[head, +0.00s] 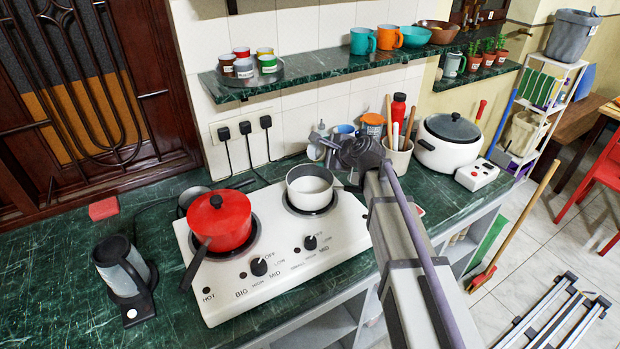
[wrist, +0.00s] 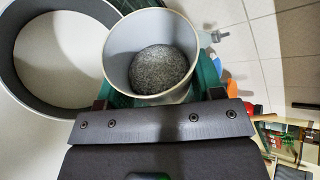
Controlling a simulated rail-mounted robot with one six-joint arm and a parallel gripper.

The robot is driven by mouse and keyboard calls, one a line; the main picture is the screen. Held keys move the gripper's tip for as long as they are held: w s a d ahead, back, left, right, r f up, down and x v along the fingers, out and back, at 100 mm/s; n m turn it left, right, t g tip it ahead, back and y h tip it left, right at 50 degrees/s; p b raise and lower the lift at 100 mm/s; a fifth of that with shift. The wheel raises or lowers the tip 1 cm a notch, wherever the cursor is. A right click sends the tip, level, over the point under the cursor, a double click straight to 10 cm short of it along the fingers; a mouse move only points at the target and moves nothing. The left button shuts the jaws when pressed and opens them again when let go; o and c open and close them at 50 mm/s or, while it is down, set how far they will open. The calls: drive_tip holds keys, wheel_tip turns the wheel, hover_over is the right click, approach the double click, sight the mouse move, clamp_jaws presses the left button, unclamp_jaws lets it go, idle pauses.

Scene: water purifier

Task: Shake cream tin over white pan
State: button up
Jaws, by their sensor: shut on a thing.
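My gripper (head: 333,147) is shut on the cream tin (wrist: 150,52), with a finger on either side of it. In the wrist view I look into the tin's open mouth and see grey, grainy contents inside. In the head view the tin (head: 315,152) is small and partly hidden by my gripper. The white pan (head: 310,188) stands on the right burner, its pale inside visible. In the head view my gripper is above and slightly right of the pan.
A red lidded pot (head: 219,219) sits on the left burner of the white stove (head: 275,262). A utensil holder (head: 397,160) and a white cooker (head: 447,146) stand to the right. A green shelf (head: 310,76) with cups and tins hangs behind.

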drive_tip(key=shift+r+n+t+h, duration=0.4)
drive_tip(key=shift+r+n+t, duration=0.15)
drive_tip(key=shift+n, duration=0.15)
idle(2.5)
drive_tip(key=shift+s+a+f+n+t+h+b, duration=0.15)
drive_tip(key=shift+f+n+t+h+b, duration=0.15)
drive_tip(key=shift+n+t+b, duration=0.2)
drive_tip(key=shift+s+a+f+n+t+h+b, duration=0.1)
drive_tip(key=shift+f+n+t+h+b, duration=0.1)
drive_tip(key=shift+f+n+t+b, duration=0.25)
idle(3.8)
